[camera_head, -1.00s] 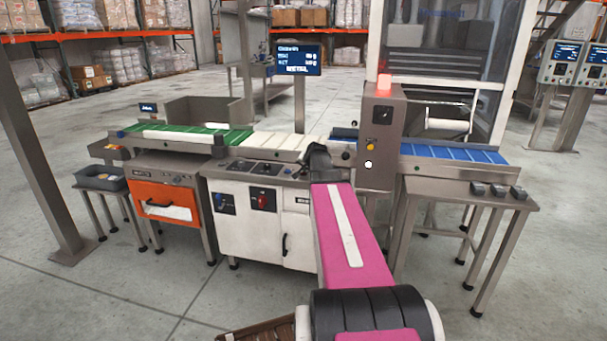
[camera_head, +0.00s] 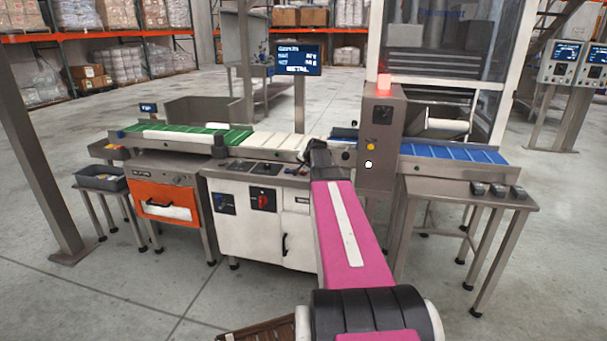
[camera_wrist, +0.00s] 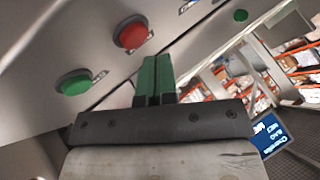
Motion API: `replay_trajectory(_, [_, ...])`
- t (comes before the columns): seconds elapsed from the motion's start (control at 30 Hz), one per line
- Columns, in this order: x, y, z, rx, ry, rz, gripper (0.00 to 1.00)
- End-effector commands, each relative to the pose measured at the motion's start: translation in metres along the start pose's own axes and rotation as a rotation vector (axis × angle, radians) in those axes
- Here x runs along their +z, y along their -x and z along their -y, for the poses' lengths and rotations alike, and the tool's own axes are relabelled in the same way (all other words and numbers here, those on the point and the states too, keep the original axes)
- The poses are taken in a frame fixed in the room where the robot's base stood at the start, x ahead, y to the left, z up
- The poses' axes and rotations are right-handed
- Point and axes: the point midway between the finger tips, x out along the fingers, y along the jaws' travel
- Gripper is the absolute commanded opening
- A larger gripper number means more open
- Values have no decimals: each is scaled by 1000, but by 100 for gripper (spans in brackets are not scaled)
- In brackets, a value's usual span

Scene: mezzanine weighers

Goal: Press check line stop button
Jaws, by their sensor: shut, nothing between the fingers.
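In the wrist view a red button (camera_wrist: 131,34) and a green button (camera_wrist: 74,83) sit on a grey panel, each with a small label beside it. My gripper (camera_wrist: 155,62) shows there with its two green fingers together, empty, just right of and below the red button. I cannot tell whether the fingertips touch the panel. In the head view my pink arm reaches to the front of the check line (camera_head: 265,170), and my wrist hides the buttons and the fingers.
A display (camera_head: 298,58) stands behind the line. A grey cabinet (camera_head: 382,140) with a lit red beacon (camera_head: 384,82) is right of my wrist. A blue conveyor (camera_head: 455,153) runs further right, a green belt (camera_head: 190,140) left.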

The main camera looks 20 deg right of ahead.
Motion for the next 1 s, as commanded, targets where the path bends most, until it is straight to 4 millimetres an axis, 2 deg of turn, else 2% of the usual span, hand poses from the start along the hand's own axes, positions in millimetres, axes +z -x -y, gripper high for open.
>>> replay_trajectory(0.33, [-2, 3, 2, 0, 0, 0, 0])
replay_trajectory(0.83, [-23, 32, 23, -1, 0, 0, 0])
replay_trajectory(1.0, [-25, 35, 26, 0, 0, 0, 0])
